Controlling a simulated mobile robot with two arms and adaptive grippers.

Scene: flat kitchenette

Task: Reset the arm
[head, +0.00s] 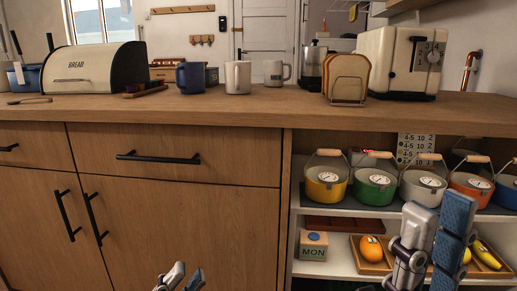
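My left gripper (181,279) shows only as silver and blue tips at the bottom edge, in front of the lower cabinet door. My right gripper (432,243) is upright at the lower right, in front of the open shelves, with a silver part and a blue part visible. Nothing can be seen held in either one. The view does not show clearly how far apart the fingers of either gripper are, and most of both arms is out of view.
A wooden counter (250,108) holds a bread box (95,70), mugs (238,77) and a toaster (400,60). Open shelves at right hold several coloured pots (326,184), a MON block (313,245) and fruit on a tray (371,248). My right gripper partly hides the shelves.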

